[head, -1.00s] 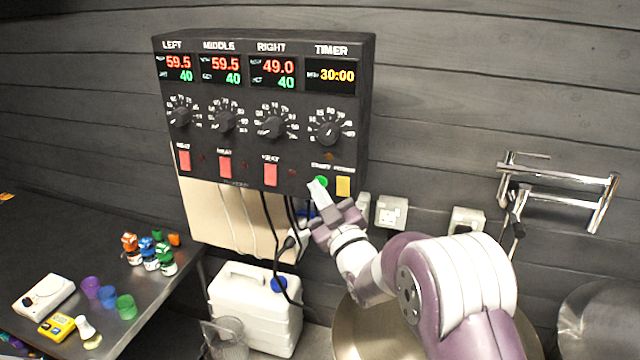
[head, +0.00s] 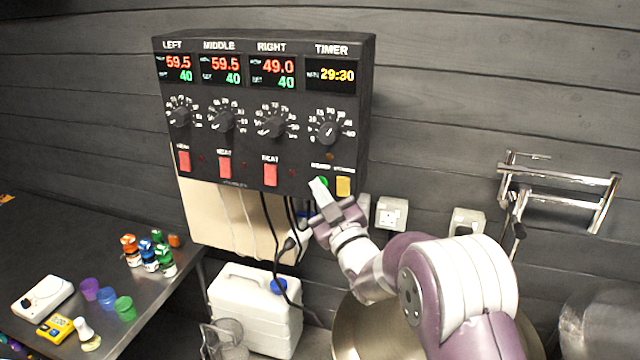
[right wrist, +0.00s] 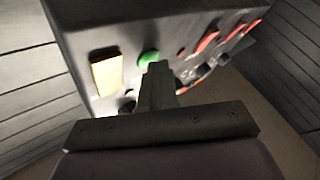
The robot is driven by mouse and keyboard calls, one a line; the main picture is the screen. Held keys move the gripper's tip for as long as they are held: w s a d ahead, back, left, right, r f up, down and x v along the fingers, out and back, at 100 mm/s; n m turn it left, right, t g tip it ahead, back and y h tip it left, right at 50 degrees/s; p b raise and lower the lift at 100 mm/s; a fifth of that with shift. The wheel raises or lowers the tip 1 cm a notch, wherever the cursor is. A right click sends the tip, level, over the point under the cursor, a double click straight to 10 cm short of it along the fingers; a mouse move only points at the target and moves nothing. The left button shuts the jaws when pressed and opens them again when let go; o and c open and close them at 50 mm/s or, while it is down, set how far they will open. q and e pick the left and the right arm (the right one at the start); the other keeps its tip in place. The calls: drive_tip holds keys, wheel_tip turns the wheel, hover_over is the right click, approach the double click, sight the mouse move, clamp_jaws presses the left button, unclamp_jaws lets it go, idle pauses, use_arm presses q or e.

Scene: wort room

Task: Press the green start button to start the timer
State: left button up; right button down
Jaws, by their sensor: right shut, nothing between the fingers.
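The black control box (head: 250,140) hangs on the wall in the head view. Its green start button (head: 323,181) is at the lower right, beside a yellow button (head: 343,186). The timer display (head: 331,75) reads 29:30. My right gripper (head: 318,185) is shut and empty, its tips at the green button and partly covering it. In the right wrist view the shut fingers (right wrist: 156,68) reach up to the lower edge of the green button (right wrist: 149,57); whether they touch it I cannot tell. My left gripper is not in view.
Three red heat switches (head: 225,166) and several knobs (head: 272,127) are on the box. A white canister (head: 253,310) stands beneath. A metal table (head: 150,300) at left holds small bottles and cups.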

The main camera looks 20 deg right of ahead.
drive_tip(key=shift+s+a+b, duration=0.4)
drive_tip(key=shift+s+b, duration=0.05)
drive_tip(key=shift+s, duration=0.2)
drive_tip(key=s+a, duration=0.1)
drive_tip(key=s, duration=0.1)
drive_tip(key=s+a+b, duration=0.1)
drive_tip(key=s, duration=0.1)
drive_tip(key=shift+a+b, duration=0.3)
drive_tip(key=shift+a, duration=0.1)
drive_tip(key=shift+f, duration=0.1)
idle(0.4)
